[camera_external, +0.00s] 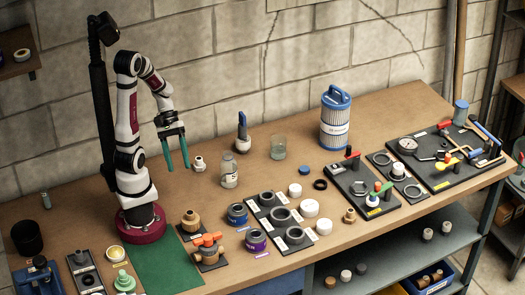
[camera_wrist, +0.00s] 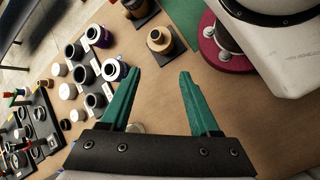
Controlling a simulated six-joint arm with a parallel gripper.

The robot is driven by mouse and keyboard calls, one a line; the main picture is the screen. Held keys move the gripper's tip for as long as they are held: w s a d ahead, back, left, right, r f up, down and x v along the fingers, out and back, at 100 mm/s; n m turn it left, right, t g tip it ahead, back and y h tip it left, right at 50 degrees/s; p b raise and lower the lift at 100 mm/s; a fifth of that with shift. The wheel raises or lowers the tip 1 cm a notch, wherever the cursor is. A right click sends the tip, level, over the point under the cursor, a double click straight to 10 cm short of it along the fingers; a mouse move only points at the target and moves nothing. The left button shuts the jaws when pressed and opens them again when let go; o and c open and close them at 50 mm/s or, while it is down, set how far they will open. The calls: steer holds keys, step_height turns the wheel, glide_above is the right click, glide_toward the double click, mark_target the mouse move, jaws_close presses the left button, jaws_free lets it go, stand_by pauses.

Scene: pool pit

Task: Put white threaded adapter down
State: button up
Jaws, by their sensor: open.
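The white threaded adapter (camera_external: 199,164) stands on the bench top just right of my gripper (camera_external: 177,168) in the external view. My gripper's two teal fingers point down, spread apart, with nothing held between them. The fingers look apart from the adapter, though their exact height over the bench is hard to judge. In the wrist view my gripper (camera_wrist: 160,74) is open over bare wood. A small pale shape shows low behind the left finger there, mostly hidden by the gripper body; I cannot tell if it is the adapter.
A clear jar (camera_external: 229,175) and a blue-handled brush-like tool (camera_external: 242,132) stand right of the adapter. A blue-topped filter cartridge (camera_external: 335,118) is farther right. A black board with grey rings (camera_external: 280,215) and brown fittings (camera_external: 191,221) lie in front. The wood around the adapter is clear.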

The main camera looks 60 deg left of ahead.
steer(key=s+r+m+y, duration=0.3)
steer(key=m+y, duration=0.6)
steer(key=m, duration=0.6)
steer(key=shift+s+r, duration=0.2)
steer(key=shift+r, duration=0.9)
